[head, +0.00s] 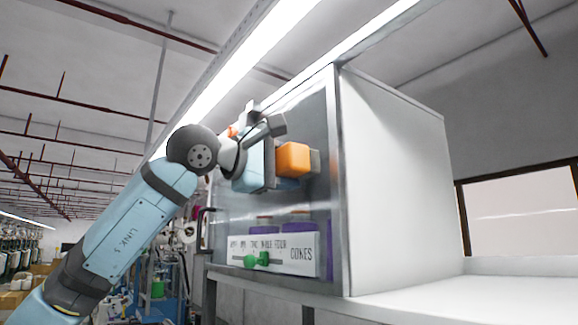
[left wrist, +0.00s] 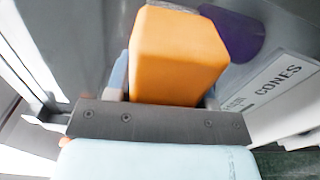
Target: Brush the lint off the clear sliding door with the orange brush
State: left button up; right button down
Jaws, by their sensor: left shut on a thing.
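The orange brush (head: 293,159) is an orange block with a greyish end, held up in front of the clear sliding door (head: 322,110). It also shows large in the left wrist view (left wrist: 178,55). My left gripper (head: 268,163) is shut on the brush, and its fingers are mostly hidden. The brush's grey end is close to the door, but I cannot tell whether it touches. I cannot make out lint on the door. My right gripper is not in view.
The door fronts a white cabinet (head: 395,170). A white counter (head: 400,302) runs below. Knitting machines stand at the far left.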

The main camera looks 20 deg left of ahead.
pick_arm(q)
jog(key=shift+w+a, duration=0.8)
jog(key=shift+a, duration=0.25)
jog(key=shift+w+a+p, duration=0.55)
jog(key=shift+w+a, duration=0.05)
jog(key=shift+a, duration=0.15)
jog(key=w+a+p, duration=0.3)
jog(key=w+a, duration=0.2)
jog(key=a, duration=0.2)
jog(key=shift+w, duration=0.2)
